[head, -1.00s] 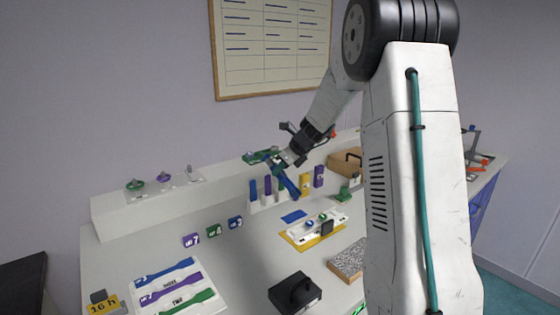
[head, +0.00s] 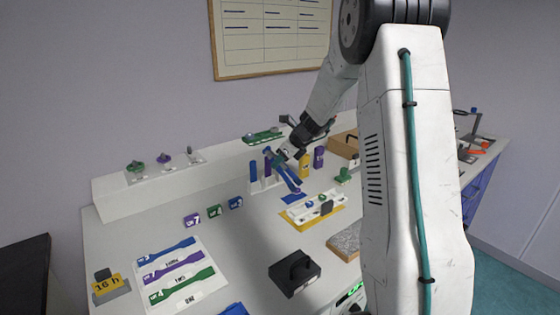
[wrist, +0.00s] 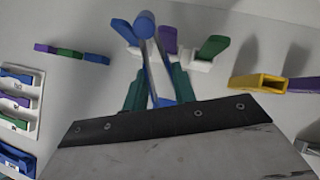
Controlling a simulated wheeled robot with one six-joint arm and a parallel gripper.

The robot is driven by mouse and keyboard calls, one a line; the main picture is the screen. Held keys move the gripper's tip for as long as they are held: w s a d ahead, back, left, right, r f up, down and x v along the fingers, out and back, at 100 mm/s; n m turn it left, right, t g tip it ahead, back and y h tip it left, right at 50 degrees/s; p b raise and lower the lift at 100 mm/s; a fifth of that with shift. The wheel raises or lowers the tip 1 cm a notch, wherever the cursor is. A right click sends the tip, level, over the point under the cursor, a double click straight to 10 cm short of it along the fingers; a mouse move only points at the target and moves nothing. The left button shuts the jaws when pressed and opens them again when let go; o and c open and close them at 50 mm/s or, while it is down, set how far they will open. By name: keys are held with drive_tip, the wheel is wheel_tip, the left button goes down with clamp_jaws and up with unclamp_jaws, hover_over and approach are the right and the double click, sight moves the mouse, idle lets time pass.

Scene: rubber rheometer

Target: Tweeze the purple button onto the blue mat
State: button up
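My gripper (head: 284,156) is shut on a pair of blue tweezers (head: 289,175), held above the bench with the legs slanting down to the right. In the wrist view the tweezers (wrist: 155,65) run between my green fingers (wrist: 158,92).
A white rack with upright coloured strips (head: 253,171) stands close left of the tweezers. Yellow (head: 304,166) and purple (head: 319,157) holders stand behind. A black box (head: 295,274) and a white board of coloured strips (head: 205,284) are in front.

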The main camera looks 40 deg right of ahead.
idle(0.4)
wheel_tip(320, 180, up, 10)
idle(0.6)
